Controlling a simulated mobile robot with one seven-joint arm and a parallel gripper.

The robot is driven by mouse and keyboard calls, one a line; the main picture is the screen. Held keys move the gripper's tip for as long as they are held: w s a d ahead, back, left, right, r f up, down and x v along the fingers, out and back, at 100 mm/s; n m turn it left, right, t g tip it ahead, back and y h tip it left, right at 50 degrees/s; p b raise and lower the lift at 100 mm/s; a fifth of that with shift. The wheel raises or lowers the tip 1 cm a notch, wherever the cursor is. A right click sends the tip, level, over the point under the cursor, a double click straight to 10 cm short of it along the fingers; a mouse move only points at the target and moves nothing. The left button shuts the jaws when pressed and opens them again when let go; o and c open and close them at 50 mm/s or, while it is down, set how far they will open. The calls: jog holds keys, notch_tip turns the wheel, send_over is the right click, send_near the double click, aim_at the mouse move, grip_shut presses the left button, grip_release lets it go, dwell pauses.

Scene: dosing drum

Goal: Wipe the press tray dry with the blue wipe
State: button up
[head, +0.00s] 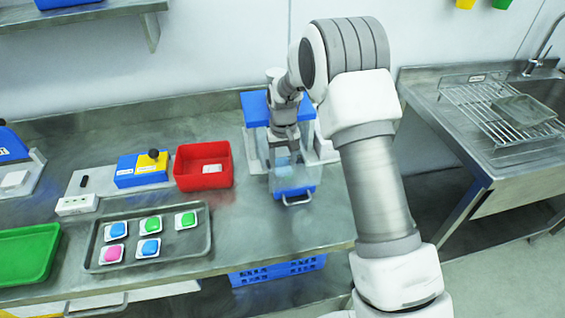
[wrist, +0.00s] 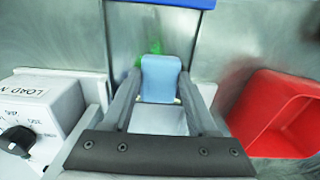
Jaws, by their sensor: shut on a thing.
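My gripper (head: 286,150) points down inside the clear-sided press (head: 255,108) with blue parts, on the bench. In the wrist view, my gripper (wrist: 160,100) is shut on the blue wipe (wrist: 160,78), a light blue piece between the fingers. The wipe shows faintly in the head view (head: 284,161). A blue tray-like part with a metal handle (head: 296,197) is at the press's front, below the gripper; it looks like the press tray. Whether the wipe touches it, or any wet spot on it, I cannot tell.
A red bin (head: 203,178) stands left of the press, also in the wrist view (wrist: 285,112). A metal tray (head: 187,255) holds several coloured pieces. A white dial box (wrist: 40,120) is close at the left. A sink rack (head: 480,105) is at the right.

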jog(key=shift+w+d, duration=0.15)
jog(key=shift+d, duration=0.7)
jog(key=shift+w+d, duration=0.1)
jog(key=shift+d, duration=0.7)
jog(key=shift+a, duration=0.15)
jog(key=shift+s+a+r, duration=0.1)
jog(key=shift+s+a, duration=0.05)
jog(key=shift+a, duration=0.75)
jog(key=shift+s+a+r, duration=0.1)
jog(key=shift+s+a, duration=0.05)
jog(key=shift+a, duration=0.75)
jog(key=shift+w+d+r, duration=0.1)
jog(key=shift+d+r, duration=0.2)
jog(key=shift+d, duration=0.2)
jog(key=shift+w+d+r, duration=0.1)
jog(key=shift+d+r, duration=0.15)
jog(key=shift+d, duration=0.25)
jog(key=shift+s+d+f, duration=0.1)
jog(key=shift+s+d, duration=0.15)
jog(key=shift+s, duration=0.75)
jog(key=shift+s+d, duration=0.2)
jog(key=shift+s, duration=0.75)
jog(key=shift+f+b, duration=0.7)
jog(key=shift+f, duration=0.05)
